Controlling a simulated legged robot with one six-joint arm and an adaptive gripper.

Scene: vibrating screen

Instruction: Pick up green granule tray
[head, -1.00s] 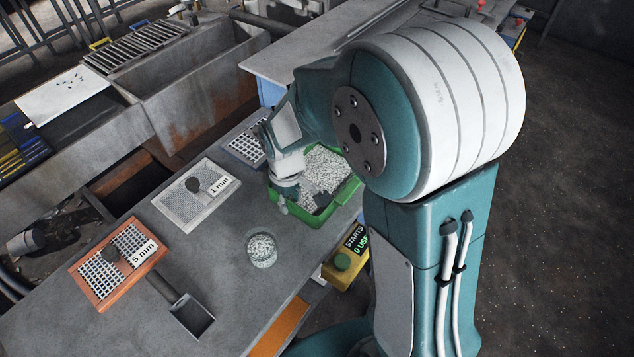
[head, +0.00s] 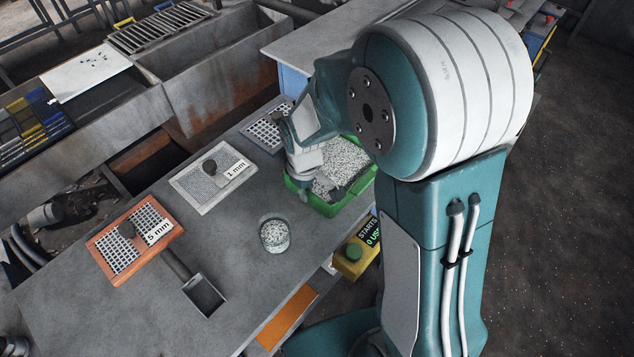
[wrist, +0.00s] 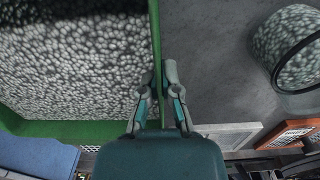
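The green granule tray (head: 323,205) stands on the grey bench in the head view, filled with white and grey granules. In the wrist view its green wall (wrist: 155,40) runs up the middle, with granules (wrist: 75,70) on the left. My gripper (wrist: 158,74) is low at this wall, one finger on the granule side and one on the outer side. A narrow gap shows between the outer finger and the wall, so the fingers look parted and not clamped. In the head view my gripper (head: 304,188) is at the tray's near-left side, and my arm hides part of the tray.
A glass jar of granules (head: 274,236) stands close to the tray. Sieves marked 1 mm (head: 205,190) and 5 mm (head: 112,255), another sieve (head: 262,135) and a scoop (head: 204,297) lie on the bench. A yellow box (head: 352,260) is at the bench edge.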

